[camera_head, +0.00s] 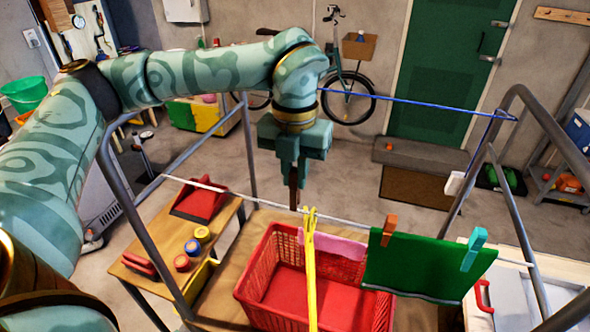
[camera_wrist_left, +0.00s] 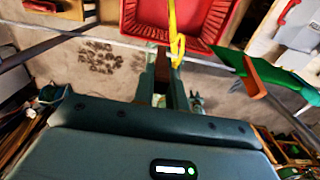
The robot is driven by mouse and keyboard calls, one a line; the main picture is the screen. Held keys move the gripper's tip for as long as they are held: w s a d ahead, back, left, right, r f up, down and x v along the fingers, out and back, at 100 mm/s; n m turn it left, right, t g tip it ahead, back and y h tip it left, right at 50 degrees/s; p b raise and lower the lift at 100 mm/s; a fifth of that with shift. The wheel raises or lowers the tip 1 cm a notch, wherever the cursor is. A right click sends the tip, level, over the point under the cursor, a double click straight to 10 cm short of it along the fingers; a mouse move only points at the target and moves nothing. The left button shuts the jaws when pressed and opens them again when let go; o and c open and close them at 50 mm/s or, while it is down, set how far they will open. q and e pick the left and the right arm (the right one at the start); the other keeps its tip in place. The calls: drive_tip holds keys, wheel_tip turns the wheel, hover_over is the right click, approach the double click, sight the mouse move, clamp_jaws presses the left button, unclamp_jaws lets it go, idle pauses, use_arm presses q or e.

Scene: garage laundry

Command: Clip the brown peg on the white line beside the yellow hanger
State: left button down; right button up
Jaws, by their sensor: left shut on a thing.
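My left gripper (camera_head: 293,170) points down over the white line (camera_head: 235,193), shut on the brown peg (camera_head: 293,195). The peg hangs below the fingers, its lower end overlapping the line just left of the yellow hanger (camera_head: 311,265). I cannot tell whether the peg straddles the line or is in front of or behind it. The hanger hooks over the line. My right gripper is not in view.
A green cloth (camera_head: 420,262) hangs to the right under an orange peg (camera_head: 389,230) and a turquoise peg (camera_head: 474,248). A pink cloth (camera_head: 345,248) shows behind the hanger. A red basket (camera_head: 258,262) stands below. A blue line (camera_head: 420,103) runs farther back.

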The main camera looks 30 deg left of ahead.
sight(295, 187)
use_arm(q)
drive_tip(key=shift+f+b, duration=1.35)
drive_tip(key=shift+f, duration=0.7)
drive_tip(key=c, duration=1.8)
unclamp_jaws()
drive_tip(key=shift+f, duration=0.15)
drive_tip(key=shift+c, duration=0.2)
drive_tip(key=o, duration=0.5)
wheel_tip(295, 187, up, 17)
drive_tip(key=shift+f, duration=0.2)
